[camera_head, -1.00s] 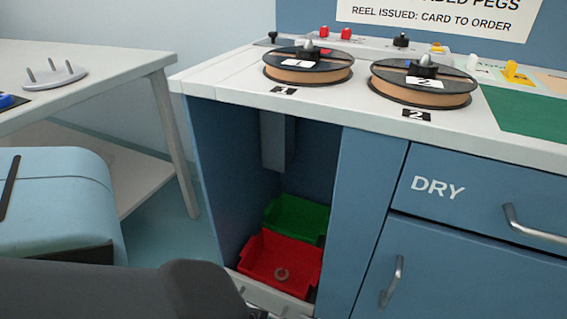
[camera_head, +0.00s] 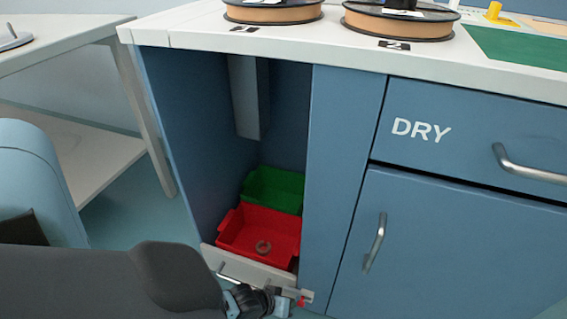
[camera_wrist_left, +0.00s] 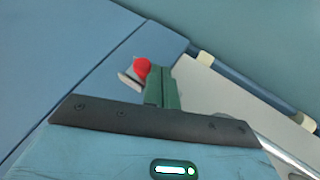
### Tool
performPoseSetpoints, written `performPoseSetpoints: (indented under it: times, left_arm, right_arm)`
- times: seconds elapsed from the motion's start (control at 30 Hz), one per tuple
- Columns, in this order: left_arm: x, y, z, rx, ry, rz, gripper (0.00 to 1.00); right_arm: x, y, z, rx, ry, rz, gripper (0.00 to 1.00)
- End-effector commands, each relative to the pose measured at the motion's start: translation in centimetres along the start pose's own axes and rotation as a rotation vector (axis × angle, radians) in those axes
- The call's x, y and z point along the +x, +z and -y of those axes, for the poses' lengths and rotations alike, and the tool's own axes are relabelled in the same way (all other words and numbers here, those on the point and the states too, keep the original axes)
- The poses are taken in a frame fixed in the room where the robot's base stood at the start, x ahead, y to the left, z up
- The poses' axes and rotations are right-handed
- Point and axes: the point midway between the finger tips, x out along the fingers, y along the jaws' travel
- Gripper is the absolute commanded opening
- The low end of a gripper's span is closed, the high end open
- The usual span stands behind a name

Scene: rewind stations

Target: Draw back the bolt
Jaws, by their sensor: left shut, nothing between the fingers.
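The bolt's red knob (camera_head: 301,301) shows low at the right end of the pale board (camera_head: 250,268) across the foot of the open bay. In the left wrist view the red knob (camera_wrist_left: 142,68) stands by a small grey plate (camera_wrist_left: 130,79). My left gripper (camera_head: 284,305) is at this end of the board, close to the knob. Its green fingers (camera_wrist_left: 163,86) are shut with nothing between them, just right of the knob in the wrist view. I cannot tell whether they touch it. The bolt's bar is mostly hidden. My right gripper is not in view.
A cabinet door with a handle (camera_head: 375,242) is to the right. A white table (camera_head: 60,50) and a light-blue rounded body (camera_head: 40,175) are left.

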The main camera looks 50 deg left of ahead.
Motion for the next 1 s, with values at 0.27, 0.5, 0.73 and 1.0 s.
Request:
performPoseSetpoints:
  times: [0.27, 0.5, 0.73, 1.0]
  left_arm:
    - [0.1, 0.0, -0.5, -0.003, 0.002, -0.001, 0.00]
    - [1.5, 0.5, -3.6, -0.006, 0.003, -0.001, 0.00]
    - [2.1, 0.7, -4.7, -0.001, 0.002, -0.001, 0.00]
    - [2.2, 0.8, -4.8, -0.001, 0.004, -0.001, 0.00]
  right_arm:
    - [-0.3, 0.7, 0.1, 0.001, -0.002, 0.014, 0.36]
    - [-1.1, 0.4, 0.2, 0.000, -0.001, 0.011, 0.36]
    - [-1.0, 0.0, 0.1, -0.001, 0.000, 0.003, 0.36]
    - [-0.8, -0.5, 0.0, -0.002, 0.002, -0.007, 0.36]
